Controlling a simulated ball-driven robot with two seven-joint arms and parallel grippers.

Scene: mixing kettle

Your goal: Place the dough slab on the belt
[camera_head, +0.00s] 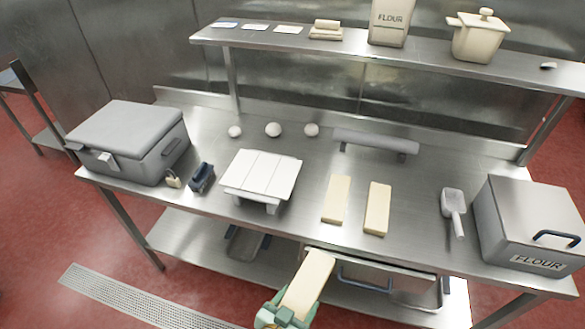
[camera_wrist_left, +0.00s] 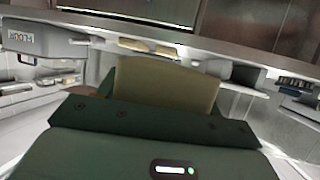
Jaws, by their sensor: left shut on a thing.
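My left gripper (camera_head: 286,314) is shut on a pale yellow dough slab (camera_head: 310,278), which sticks up from the jaws in front of the table's front edge. The held slab (camera_wrist_left: 165,85) also fills the middle of the left wrist view, between the green jaws (camera_wrist_left: 160,108). Two more dough slabs, a left one (camera_head: 337,199) and a right one (camera_head: 377,208), lie flat on the table. A white slatted stand (camera_head: 262,174) on short legs is left of them; I cannot tell whether it is the belt. My right gripper is out of view.
A grey case (camera_head: 130,140), a padlock (camera_head: 173,179) and a dark blue object (camera_head: 202,177) are at the left. A grey bar (camera_head: 375,142) stands behind the slabs. A scoop (camera_head: 454,210) and a flour box (camera_head: 528,222) are at the right. A shelf (camera_head: 370,54) spans the back.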

